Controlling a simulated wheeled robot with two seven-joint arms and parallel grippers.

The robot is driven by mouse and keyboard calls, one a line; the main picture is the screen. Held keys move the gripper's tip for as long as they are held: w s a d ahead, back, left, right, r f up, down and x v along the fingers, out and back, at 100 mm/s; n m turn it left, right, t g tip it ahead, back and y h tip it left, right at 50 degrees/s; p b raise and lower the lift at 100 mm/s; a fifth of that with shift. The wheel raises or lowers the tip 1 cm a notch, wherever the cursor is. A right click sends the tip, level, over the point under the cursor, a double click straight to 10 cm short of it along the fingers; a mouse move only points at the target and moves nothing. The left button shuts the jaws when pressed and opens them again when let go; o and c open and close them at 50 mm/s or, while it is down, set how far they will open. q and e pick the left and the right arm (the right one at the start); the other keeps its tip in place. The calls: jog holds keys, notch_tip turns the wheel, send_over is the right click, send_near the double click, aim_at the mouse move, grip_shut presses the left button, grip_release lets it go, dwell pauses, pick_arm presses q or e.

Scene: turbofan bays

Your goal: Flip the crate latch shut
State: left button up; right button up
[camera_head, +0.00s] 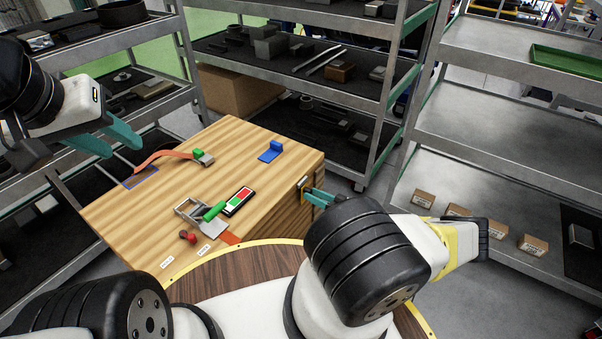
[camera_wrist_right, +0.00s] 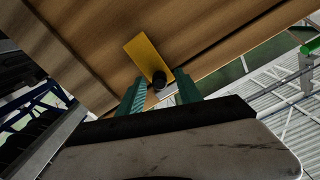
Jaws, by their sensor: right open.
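The wooden crate (camera_head: 255,155) stands in front of me, its top level. On its right side face is a small latch (camera_head: 303,185), partly hidden by my right gripper in the head view. In the right wrist view the latch shows as a yellow plate (camera_wrist_right: 143,52) with a dark round knob (camera_wrist_right: 159,79) at its lower end. My right gripper (camera_wrist_right: 161,88) is open, a teal finger on each side of the knob; I cannot tell whether they touch it. My left gripper (camera_head: 124,149) is open and empty near the crate's left edge.
On the crate top lie an orange strap (camera_head: 165,156) with a green-ended buckle, a blue bracket (camera_head: 271,151), a metal clamp with a green handle (camera_head: 214,211), a red-and-green card (camera_head: 238,201) and a red knob (camera_head: 187,237). Metal shelves (camera_head: 480,110) stand behind and on both sides.

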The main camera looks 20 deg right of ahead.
jog(key=v, duration=0.7)
jog(key=shift+s+d, duration=0.3)
dwell(0.4)
jog(key=s+a+r+n+g+h, duration=0.15)
jog(key=a+r+g, duration=0.3)
jog(key=r, duration=0.65)
jog(key=a+r+n+g+h, duration=0.15)
jog(key=a+r+g, duration=0.3)
jog(key=r, duration=0.65)
jog(key=s+a+r+g+h, duration=0.1)
jog(key=a+r+g+h, duration=0.3)
jog(key=r, duration=0.7)
jog(key=s+a+r+m+t+h, duration=0.1)
jog(key=s+a+r+m+t, duration=0.1)
jog(key=s+r, duration=0.6)
jog(key=s+a+r+m+t, duration=0.3)
jog(key=s+r, duration=0.5)
jog(key=r, duration=0.4)
jog(key=shift+s+a+m+h, duration=0.4)
jog(key=shift+a, duration=0.5)
